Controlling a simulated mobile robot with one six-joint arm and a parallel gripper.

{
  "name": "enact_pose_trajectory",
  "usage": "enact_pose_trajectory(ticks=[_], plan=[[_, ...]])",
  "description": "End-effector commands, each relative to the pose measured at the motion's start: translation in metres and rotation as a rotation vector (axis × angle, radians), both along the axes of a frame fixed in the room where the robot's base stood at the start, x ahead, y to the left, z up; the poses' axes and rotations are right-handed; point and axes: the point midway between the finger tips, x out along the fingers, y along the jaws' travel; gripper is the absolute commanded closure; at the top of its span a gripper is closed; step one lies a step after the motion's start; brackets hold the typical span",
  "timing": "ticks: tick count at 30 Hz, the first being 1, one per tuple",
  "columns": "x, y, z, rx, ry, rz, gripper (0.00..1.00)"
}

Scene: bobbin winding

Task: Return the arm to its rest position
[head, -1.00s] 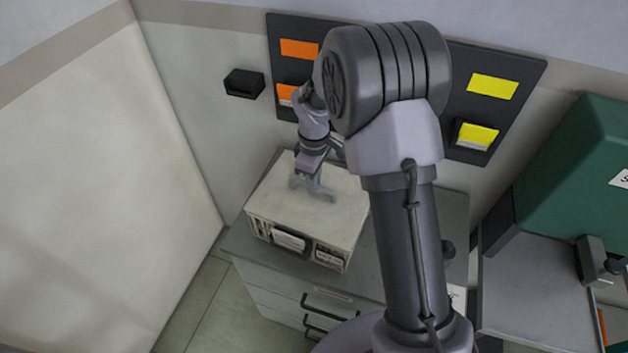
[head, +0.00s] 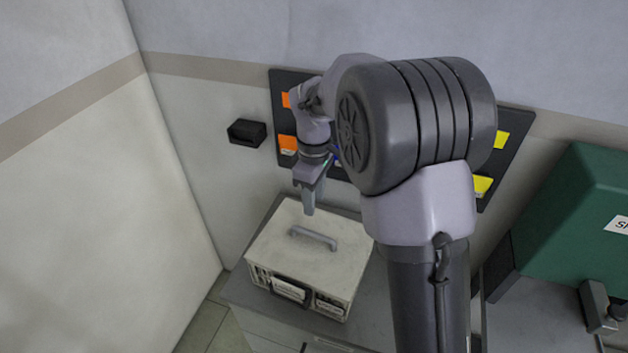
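My gripper (head: 310,203) hangs at the end of my arm, pointing down, above the back part of a cream box with a grey top handle (head: 313,237). The fingers are seen nearly edge-on, so whether they are apart cannot be told. No object shows in them. The large elbow and upper link of my arm fill the centre and right of the view and hide part of the wall panel and cabinet.
The cream box (head: 335,260) stands on a grey drawer cabinet (head: 240,290). Behind is a dark wall panel (head: 515,150) with orange and yellow labels. A small black holder (head: 247,132) is on the wall. A green machine (head: 580,215) stands at right.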

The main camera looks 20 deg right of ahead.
Motion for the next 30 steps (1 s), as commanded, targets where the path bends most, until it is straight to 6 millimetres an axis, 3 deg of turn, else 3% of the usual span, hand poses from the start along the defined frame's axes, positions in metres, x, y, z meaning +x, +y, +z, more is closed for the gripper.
enact_pose_trajectory(ticks=[3,6,13,15,17,20,24,27,30], plan=[[0.001,0.0,0.031,-0.001,-0.003,0.001,0.61],[0.0,0.0,0.044,0.001,-0.001,0.0,0.61],[-0.001,0.0,0.051,0.001,-0.003,-0.007,0.61],[-0.013,0.003,0.048,0.012,-0.031,-0.065,0.61],[-0.035,0.007,0.044,0.035,-0.079,-0.175,0.61],[-0.098,0.017,0.024,0.115,-0.178,-0.457,0.61],[-0.187,0.03,-0.026,0.274,-0.285,-0.851,0.61],[-0.23,0.037,-0.063,0.381,-0.322,-1.06,0.61],[-0.254,0.04,-0.086,0.449,-0.334,-1.185,0.61]])
